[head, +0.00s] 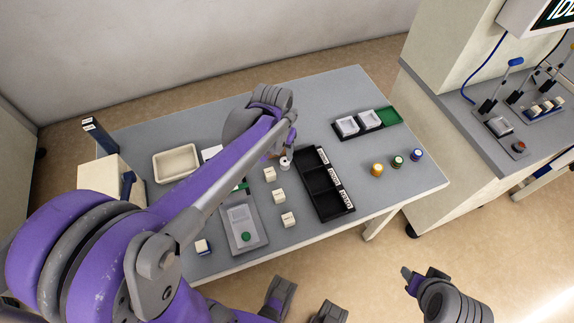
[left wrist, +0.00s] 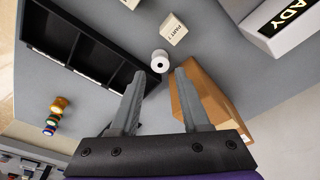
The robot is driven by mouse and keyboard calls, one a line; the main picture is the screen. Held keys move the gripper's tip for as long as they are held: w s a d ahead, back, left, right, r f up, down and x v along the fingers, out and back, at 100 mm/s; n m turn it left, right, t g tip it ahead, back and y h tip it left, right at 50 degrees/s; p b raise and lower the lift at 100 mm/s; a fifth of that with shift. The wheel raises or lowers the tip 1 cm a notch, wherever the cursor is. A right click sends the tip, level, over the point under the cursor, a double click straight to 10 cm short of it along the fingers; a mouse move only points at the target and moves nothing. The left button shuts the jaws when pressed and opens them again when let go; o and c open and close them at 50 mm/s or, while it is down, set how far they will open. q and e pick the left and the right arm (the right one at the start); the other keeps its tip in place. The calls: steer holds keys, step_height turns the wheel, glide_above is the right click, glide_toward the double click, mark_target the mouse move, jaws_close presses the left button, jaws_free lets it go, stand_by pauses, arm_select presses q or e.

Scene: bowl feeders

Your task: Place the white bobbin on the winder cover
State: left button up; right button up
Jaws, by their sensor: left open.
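The white bobbin (head: 285,163) stands on the grey table beside the black compartment tray. In the left wrist view the bobbin (left wrist: 160,63) lies beyond and between the fingertips, its end with a dark hole facing the camera. My left gripper (head: 290,146) is over the table close to the bobbin, partly hidden by my own arm. In the left wrist view the left gripper (left wrist: 158,76) is open, with nothing visibly held between its fingers. I cannot pick out the winder cover for certain. My right arm shows at the bottom right; its jaw state is unclear.
The black compartment tray (head: 325,187) lies right of the bobbin. White labelled blocks (head: 270,174) stand to its left. A brown block (left wrist: 190,100) is beside the right finger. Coloured spools (head: 377,169) stand at the right. A cream tray (head: 176,163) is at left.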

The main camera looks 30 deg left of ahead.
mark_target(285, 162)
arm_select(q)
steer(key=f, duration=0.2)
steer(key=w+f, duration=0.1)
steer(key=f, duration=0.2)
steer(key=w+f+b, duration=0.1)
steer(key=f, duration=0.1)
steer(key=shift+f, duration=0.4)
jaws_close()
